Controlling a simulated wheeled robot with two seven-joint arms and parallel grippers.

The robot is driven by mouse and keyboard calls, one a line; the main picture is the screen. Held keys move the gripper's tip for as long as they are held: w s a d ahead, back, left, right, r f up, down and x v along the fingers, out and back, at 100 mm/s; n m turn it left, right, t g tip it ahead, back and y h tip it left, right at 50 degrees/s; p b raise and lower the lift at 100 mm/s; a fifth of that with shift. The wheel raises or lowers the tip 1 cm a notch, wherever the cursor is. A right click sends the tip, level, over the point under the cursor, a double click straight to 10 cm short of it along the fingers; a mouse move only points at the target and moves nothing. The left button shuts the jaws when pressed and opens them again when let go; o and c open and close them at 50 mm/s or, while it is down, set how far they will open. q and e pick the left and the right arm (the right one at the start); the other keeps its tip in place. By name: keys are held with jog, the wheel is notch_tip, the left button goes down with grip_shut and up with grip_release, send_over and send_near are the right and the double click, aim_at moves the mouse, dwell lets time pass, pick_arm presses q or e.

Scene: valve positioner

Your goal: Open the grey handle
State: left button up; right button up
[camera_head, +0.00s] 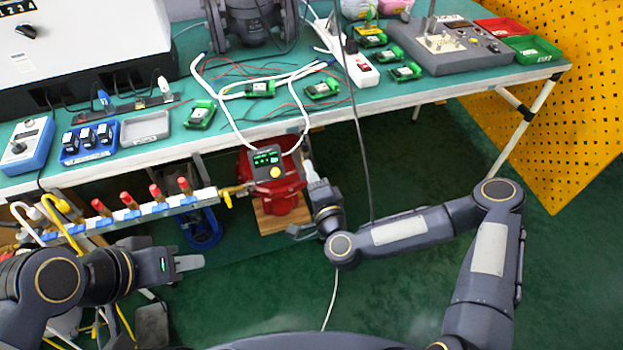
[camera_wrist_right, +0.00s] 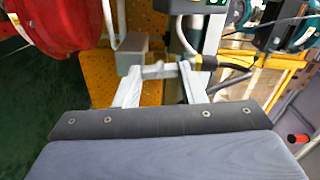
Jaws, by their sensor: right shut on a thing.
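The valve positioner, a dark box with a green display and yellow button (camera_head: 268,172), sits on a red body (camera_head: 277,195) below the table edge. My right gripper (camera_head: 311,176) is at its right side. In the right wrist view, my right gripper (camera_wrist_right: 160,72) has its two light fingers closed on a grey handle (camera_wrist_right: 132,51). The handle's exact seat between the fingertips is partly hidden. The red body (camera_wrist_right: 62,25) is at upper left there. My left gripper (camera_head: 188,263) is lower left, away from the valve. Its finger gap is unclear.
A pipe manifold (camera_head: 145,212) with several red-topped valves runs to the left of the positioner. The green table (camera_head: 400,93) carries circuit boards, trays and cables above. A dark cable hangs near my right forearm. The green floor at right is clear.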

jog(key=shift+m, duration=0.7)
jog(key=o, duration=1)
jog(key=v, duration=0.8)
jog(key=shift+w, duration=0.1)
